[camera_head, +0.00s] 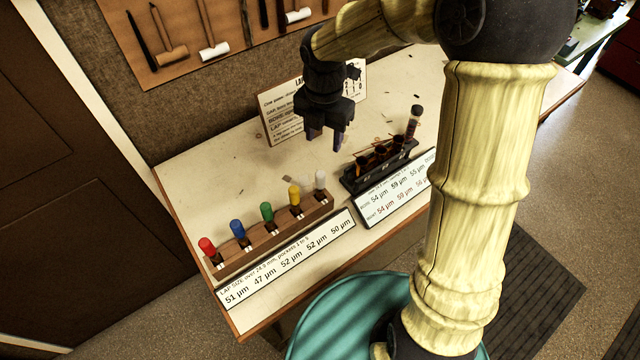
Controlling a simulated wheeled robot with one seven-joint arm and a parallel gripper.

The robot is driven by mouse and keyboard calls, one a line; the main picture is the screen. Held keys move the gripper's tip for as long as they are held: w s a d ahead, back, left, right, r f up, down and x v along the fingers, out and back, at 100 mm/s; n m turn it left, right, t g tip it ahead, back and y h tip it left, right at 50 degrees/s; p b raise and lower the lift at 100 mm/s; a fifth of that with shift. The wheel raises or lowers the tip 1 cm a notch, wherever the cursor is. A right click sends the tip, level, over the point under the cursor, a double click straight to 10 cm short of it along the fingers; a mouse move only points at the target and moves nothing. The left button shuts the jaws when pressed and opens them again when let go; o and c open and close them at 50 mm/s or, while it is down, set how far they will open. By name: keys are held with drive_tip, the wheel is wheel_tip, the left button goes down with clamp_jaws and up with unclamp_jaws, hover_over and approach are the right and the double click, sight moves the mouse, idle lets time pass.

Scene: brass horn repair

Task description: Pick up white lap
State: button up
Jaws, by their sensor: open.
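The white lap (320,181) stands upright in the right end pocket of a wooden rack (272,241) on the bench. To its left in the same rack stand laps with yellow (294,195), green (267,212), blue (238,229) and red (207,246) tops. My gripper (325,141) is open and empty, pointing down above the bench. In the picture it appears above the white lap, between the rack and the instruction card. The gap between its fingers looks clear.
A dark rack (379,170) with amber tubes stands right of the wooden rack. A printed card (282,117) stands behind my gripper. Label strips (290,262) lie before the racks. Bare bench (215,160) lies at the left. Hammers hang on a board (125,15).

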drive_tip(key=p, duration=0.2)
approach(320, 182)
drive_tip(key=f, duration=0.6)
drive_tip(key=shift+w, duration=0.3)
drive_tip(key=shift+w+d+f, duration=0.1)
drive_tip(key=shift+d+f, duration=0.05)
drive_tip(key=shift+f, duration=0.35)
drive_tip(key=shift+f, duration=0.1)
drive_tip(key=shift+w+f+p, duration=0.15)
drive_tip(key=shift+f+p, duration=0.2)
drive_tip(key=shift+f, duration=0.9)
drive_tip(key=shift+w+f+p, duration=0.15)
drive_tip(key=shift+f+p, duration=0.2)
drive_tip(key=shift+f, duration=0.9)
